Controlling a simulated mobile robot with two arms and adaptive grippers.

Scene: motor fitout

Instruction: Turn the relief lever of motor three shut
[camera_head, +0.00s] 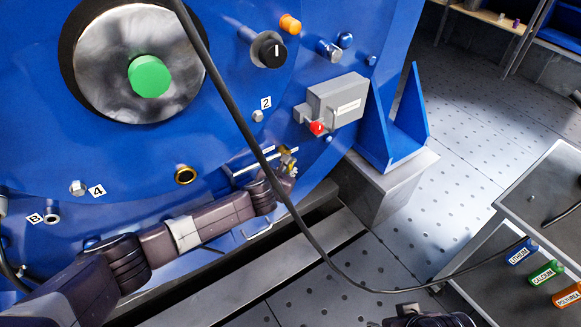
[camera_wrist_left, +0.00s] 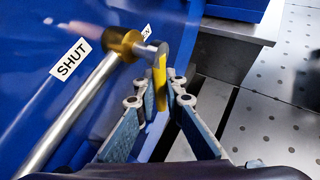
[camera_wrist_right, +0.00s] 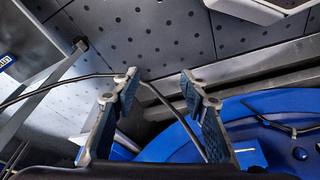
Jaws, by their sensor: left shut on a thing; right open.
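The relief lever, with a yellow handle (camera_wrist_left: 160,75), shows in the left wrist view beside a brass collar (camera_wrist_left: 124,46) on a steel bar. A "SHUT" label (camera_wrist_left: 70,59) is left of the collar; another label, reading "EN" at its visible end (camera_wrist_left: 145,32), is partly hidden behind it. My left gripper (camera_wrist_left: 163,88) is shut on the yellow handle. In the head view, my left gripper (camera_head: 286,172) is low on the blue motor face (camera_head: 225,140); the lever is small there. My right gripper (camera_wrist_right: 158,82) is open and empty, away from the motor front.
A grey box with a red knob (camera_head: 316,128) and a blue bracket (camera_head: 405,135) are right of the lever. A dark cable (camera_head: 300,225) hangs across the front. A cart (camera_head: 555,190) with coloured labelled blocks stands at right. Perforated floor (camera_head: 460,120) is open between.

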